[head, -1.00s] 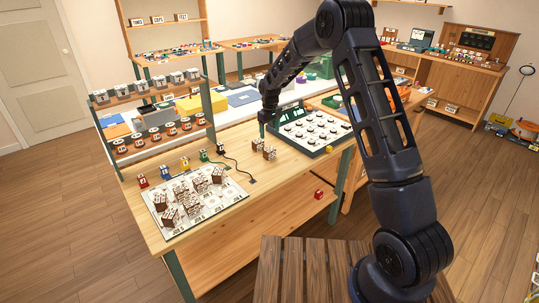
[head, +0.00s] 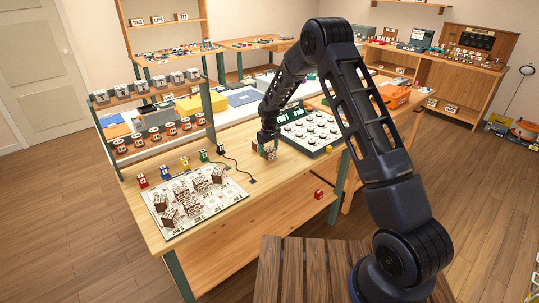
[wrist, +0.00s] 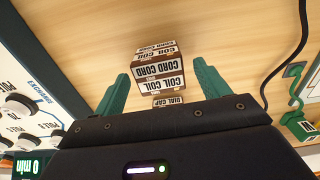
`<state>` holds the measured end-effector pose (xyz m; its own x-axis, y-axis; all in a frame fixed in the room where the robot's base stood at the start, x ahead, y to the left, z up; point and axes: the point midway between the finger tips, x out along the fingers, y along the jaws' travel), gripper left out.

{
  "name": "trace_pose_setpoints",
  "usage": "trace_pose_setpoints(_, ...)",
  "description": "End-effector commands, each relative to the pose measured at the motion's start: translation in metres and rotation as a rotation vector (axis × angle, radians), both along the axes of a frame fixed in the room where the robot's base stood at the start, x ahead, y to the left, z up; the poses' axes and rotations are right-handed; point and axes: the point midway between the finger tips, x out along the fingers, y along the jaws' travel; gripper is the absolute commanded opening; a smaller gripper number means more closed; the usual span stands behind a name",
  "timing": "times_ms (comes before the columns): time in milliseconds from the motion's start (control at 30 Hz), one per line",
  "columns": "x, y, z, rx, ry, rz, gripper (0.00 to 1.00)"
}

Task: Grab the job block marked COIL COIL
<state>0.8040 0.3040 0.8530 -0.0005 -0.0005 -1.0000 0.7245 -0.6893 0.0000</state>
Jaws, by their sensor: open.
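Brown job blocks with white labels stand close together on the wooden bench. I cannot tell exactly which labels share one block. My gripper (wrist: 162,70) is open, its green fingers on either side of the labelled blocks with gaps visible. In the head view, my gripper (head: 266,148) is down at the blocks (head: 271,154) and partly hides them.
The white-topped dial panel (head: 312,128) stands close to the right of my gripper in the head view. A cable (head: 236,165) and coloured plugs lie to the left. A white board (head: 215,202) with several blocks lies at the bench's front left.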

Motion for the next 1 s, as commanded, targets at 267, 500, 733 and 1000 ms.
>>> trace_pose_setpoints(267, 0.000, 0.000, -0.004, 0.000, 0.000, 0.000, 0.73)
trace_pose_setpoints(500, 0.000, 0.000, -0.004, 0.000, 0.000, 0.000, 0.25)
trace_pose_setpoints(733, 0.000, 0.000, -0.004, 0.001, -0.001, 0.000, 0.25)
trace_pose_setpoints(1000, 0.001, 0.000, 0.019, 0.001, -0.003, -0.001, 0.25)
